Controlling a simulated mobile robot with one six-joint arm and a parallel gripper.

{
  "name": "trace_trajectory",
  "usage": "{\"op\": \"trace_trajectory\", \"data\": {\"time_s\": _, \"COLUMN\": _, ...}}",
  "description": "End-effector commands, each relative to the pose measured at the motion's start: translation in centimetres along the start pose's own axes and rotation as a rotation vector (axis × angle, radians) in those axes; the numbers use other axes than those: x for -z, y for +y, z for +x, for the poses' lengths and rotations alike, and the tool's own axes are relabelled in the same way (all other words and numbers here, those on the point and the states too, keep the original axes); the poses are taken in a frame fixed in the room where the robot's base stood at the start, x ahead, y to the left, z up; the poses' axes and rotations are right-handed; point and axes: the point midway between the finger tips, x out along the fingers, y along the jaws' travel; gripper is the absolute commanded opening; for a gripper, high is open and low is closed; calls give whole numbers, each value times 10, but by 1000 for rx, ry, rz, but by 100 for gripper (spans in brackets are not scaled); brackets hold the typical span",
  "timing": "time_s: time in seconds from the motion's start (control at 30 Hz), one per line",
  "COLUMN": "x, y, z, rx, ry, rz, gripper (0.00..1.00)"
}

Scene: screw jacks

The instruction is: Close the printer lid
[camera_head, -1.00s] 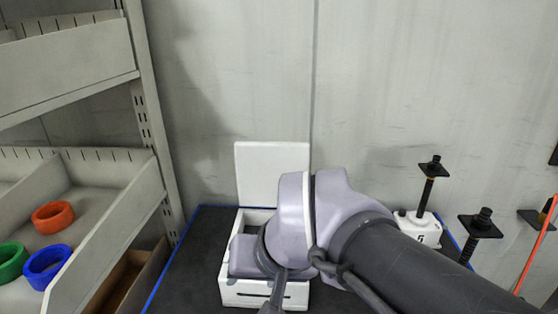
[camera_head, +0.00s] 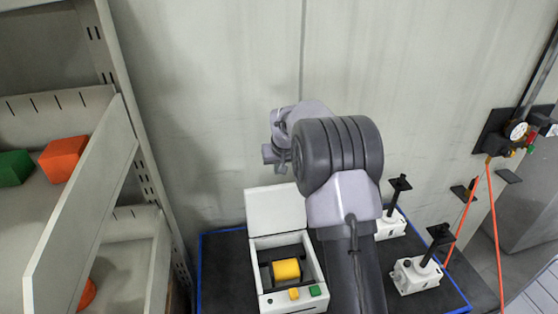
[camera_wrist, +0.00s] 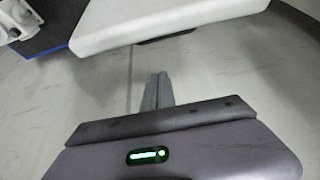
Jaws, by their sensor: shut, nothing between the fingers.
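The white printer (camera_head: 289,297) stands on the dark table with its lid (camera_head: 275,211) raised upright at the back. A yellow roll (camera_head: 287,269) shows inside the open body. My arm reaches over the printer towards the wall, with its wrist above and behind the lid in the head view. In the wrist view my gripper (camera_wrist: 158,80) is shut and empty, its fingertips a little short of a large white panel (camera_wrist: 165,22), apparently the lid. I cannot tell whether they touch. The fingers are hidden in the head view.
Two white screw jacks (camera_head: 414,275) (camera_head: 390,226) stand right of the printer, partly beside my arm. A shelf rack (camera_head: 75,215) with coloured items is on the left. The wall is close behind the table. An orange hose (camera_head: 492,230) hangs at the right.

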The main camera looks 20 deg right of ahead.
Motion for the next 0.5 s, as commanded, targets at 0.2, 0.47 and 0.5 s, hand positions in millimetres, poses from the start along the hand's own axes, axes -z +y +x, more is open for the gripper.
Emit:
{"op": "trace_trajectory", "data": {"time_s": 0.2, "x": -6, "y": 0, "z": 33, "rx": 1, "ry": 0, "rz": 0, "gripper": 0}}
{"op": "trace_trajectory", "data": {"time_s": 0.47, "x": -35, "y": 0, "z": 23, "rx": 0, "ry": 0, "rz": 0, "gripper": 0}}
{"op": "trace_trajectory", "data": {"time_s": 0.5, "x": -37, "y": 0, "z": 22, "rx": 0, "ry": 0, "rz": 0, "gripper": 0}}
